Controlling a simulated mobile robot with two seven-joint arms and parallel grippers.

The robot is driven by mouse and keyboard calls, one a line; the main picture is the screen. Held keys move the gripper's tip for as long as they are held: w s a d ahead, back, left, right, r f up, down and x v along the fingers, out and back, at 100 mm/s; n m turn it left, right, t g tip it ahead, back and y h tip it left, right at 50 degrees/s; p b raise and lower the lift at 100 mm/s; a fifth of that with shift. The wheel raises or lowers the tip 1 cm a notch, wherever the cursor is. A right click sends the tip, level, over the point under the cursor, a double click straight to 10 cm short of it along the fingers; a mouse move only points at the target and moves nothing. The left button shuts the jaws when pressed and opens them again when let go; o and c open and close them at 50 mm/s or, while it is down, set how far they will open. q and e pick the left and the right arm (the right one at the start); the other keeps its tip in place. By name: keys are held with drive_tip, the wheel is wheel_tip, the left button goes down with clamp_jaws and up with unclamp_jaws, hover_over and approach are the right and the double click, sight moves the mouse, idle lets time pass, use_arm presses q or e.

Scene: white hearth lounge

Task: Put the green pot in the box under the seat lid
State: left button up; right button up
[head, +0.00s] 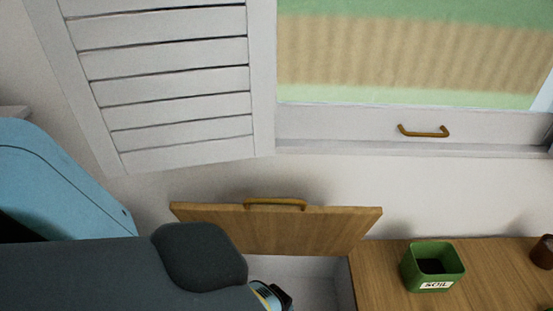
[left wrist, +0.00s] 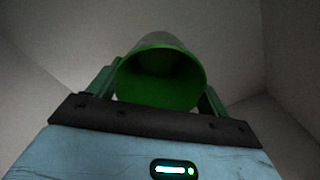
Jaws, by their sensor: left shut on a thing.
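The green pot (left wrist: 160,78) is between the fingers of my left gripper (left wrist: 158,90), which is shut on it. Its round opening faces the left wrist camera. Plain grey walls surround it in that view. In the head view my left arm reaches down into the box (head: 318,290); its fingers and the pot are hidden there. The wooden seat lid (head: 300,233) stands raised at the back of the box, its brass handle (head: 275,203) at the top edge. My right gripper is not in view.
A square green SOIL container (head: 432,268) stands on the wooden bench top (head: 385,285) right of the box. A dark brown pot (head: 543,252) is at the right edge. A white shutter (head: 170,80) and a window with a brass handle (head: 423,131) are above.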

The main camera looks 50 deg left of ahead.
use_arm(q)
wheel_tip(320, 180, down, 2)
drive_tip(key=shift+f+b, duration=0.1)
drive_tip(key=shift+b, duration=0.55)
drive_tip(key=shift+f, duration=0.15)
drive_tip(key=o, duration=1.2)
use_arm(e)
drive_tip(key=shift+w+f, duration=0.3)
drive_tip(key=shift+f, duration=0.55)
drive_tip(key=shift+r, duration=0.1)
use_arm(q)
drive_tip(key=shift+r, duration=0.35)
wheel_tip(320, 180, up, 12)
drive_tip(key=p, duration=0.9)
drive_tip(key=shift+f+p, duration=0.15)
drive_tip(key=shift+p, duration=0.15)
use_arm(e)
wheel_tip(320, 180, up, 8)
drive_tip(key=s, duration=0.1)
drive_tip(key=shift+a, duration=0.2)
